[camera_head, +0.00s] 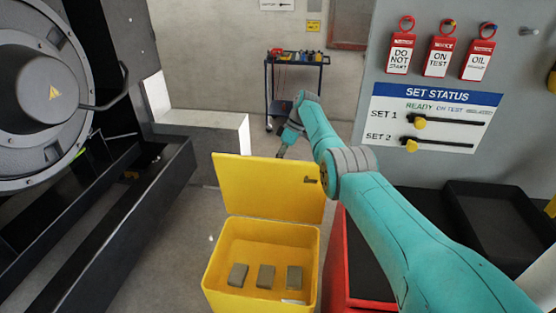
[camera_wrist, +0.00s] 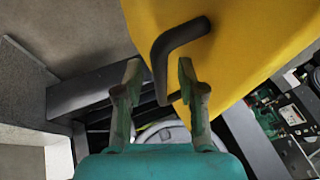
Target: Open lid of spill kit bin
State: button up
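The yellow spill kit bin (camera_head: 261,285) stands on the floor at the lower middle of the head view. Its lid (camera_head: 262,190) is raised, standing up at the back edge, so the inside shows. Several grey blocks (camera_head: 265,276) lie in the bin. My gripper (camera_head: 280,155) is just above and behind the lid's top edge, partly hard to make out. In the wrist view, the yellow lid (camera_wrist: 245,45) fills the upper right, with a black bent handle (camera_wrist: 178,45) on it. My gripper (camera_wrist: 159,68) has its fingers apart, the handle's end showing between them; contact cannot be told.
A dark trolley (camera_head: 296,62) with small items stands at the back wall. A grey panel with red tags and a set status board (camera_head: 430,118) is on the right, above a black tray (camera_head: 490,212). A large machine (camera_head: 45,95) stands on the left.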

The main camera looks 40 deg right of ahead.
jog(key=shift+w+r, duration=0.1)
jog(key=shift+r, duration=0.05)
jog(key=shift+r, duration=0.3)
notch_tip(320, 180, up, 9)
jog(key=shift+r, duration=0.1)
dwell(0.6)
